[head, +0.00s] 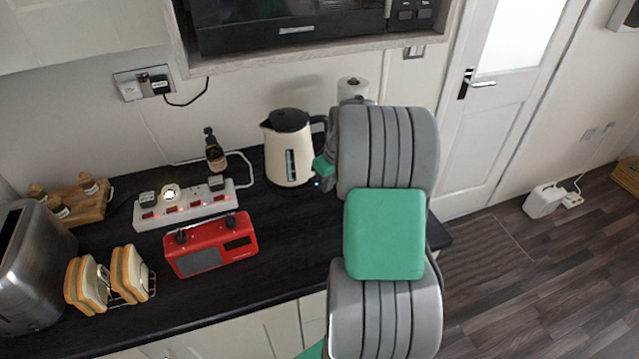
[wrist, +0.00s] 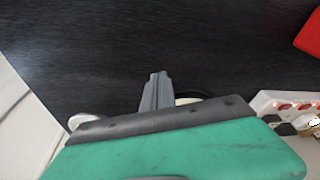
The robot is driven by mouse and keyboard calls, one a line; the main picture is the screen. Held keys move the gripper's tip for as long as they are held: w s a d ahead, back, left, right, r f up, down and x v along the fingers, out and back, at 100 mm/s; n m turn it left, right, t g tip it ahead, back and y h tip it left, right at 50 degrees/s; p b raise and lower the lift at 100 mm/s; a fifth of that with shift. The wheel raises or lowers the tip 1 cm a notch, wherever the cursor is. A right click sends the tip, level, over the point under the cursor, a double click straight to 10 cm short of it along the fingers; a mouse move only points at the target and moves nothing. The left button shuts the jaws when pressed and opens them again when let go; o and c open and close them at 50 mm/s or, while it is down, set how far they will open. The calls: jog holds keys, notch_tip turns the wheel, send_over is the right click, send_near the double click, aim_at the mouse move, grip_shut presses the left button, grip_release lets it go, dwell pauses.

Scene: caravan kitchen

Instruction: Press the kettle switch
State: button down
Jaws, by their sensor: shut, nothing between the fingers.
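The cream kettle (head: 288,150) with a black lid stands upright on the counter in the head view. A small blue light (head: 317,183) shows low on its right side, by the handle side; the switch's shape is too small to make out. My gripper (wrist: 157,76) is shut and empty, its fingers pointing over the dark counter in the wrist view. In the head view its green hand is close to the right of the kettle, mostly behind my arm, and contact cannot be told. Only a cream and black sliver of the kettle (wrist: 187,101) shows behind the fingers in the wrist view.
A paper roll (head: 353,88) stands behind my arm. A dark bottle (head: 214,150), a power strip (head: 185,203) and a red radio (head: 211,245) are left of the kettle. A toaster (head: 35,265) stands far left. The microwave (head: 290,22) overhangs the counter.

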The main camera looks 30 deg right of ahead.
jog(key=b+v, duration=0.1)
jog(key=v, duration=0.6)
jog(key=shift+r+b, duration=0.3)
jog(key=shift+r, duration=0.05)
jog(key=shift+s, duration=0.15)
